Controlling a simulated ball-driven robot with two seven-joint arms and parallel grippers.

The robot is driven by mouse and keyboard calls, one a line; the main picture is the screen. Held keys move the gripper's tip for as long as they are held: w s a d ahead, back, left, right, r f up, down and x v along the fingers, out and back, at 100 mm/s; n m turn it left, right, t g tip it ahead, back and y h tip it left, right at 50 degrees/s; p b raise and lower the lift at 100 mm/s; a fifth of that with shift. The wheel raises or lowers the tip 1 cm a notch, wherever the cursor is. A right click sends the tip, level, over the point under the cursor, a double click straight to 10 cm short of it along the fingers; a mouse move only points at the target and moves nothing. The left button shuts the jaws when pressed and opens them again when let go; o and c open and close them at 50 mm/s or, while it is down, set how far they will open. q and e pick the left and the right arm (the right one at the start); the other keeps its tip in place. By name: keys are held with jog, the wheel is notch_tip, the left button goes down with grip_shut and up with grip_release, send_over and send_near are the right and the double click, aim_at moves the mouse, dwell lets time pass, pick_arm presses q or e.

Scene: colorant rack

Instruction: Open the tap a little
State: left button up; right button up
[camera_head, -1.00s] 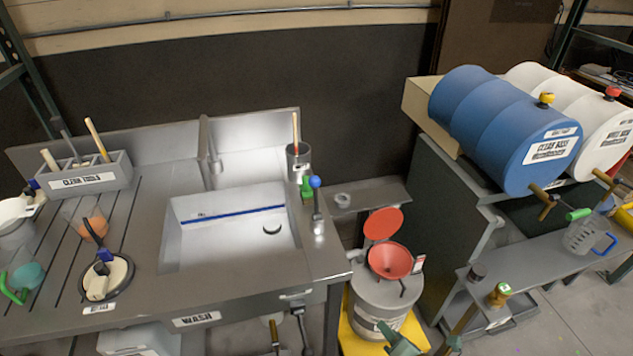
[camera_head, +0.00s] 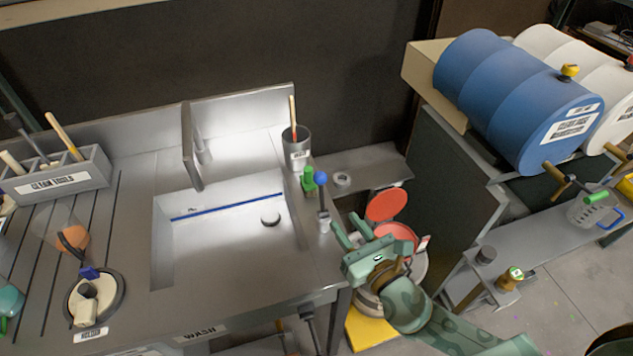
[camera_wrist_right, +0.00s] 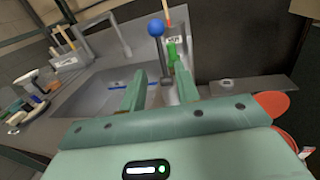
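The sink tap has a grey spout (camera_head: 188,150) over the back of the basin. A lever with a blue ball (camera_head: 320,178) stands upright on a small post at the sink's right rim. My right gripper (camera_head: 348,224) is open and empty, to the right of the lever and a little nearer in the head view. In the right wrist view the blue ball (camera_wrist_right: 155,27) and its dark stem appear beyond and between the two open fingers (camera_wrist_right: 160,88), apart from them. My left gripper is not in view.
A green object (camera_head: 309,179) and a cup with a wooden stick (camera_head: 297,148) stand close behind the lever. The sink basin (camera_head: 225,250) looks empty except for its drain. Drums (camera_head: 515,95) lie at the right.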

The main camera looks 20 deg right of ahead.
aim_at(322, 193)
jog(key=x, duration=1.3)
jog(key=shift+w+f, duration=0.1)
grip_shut()
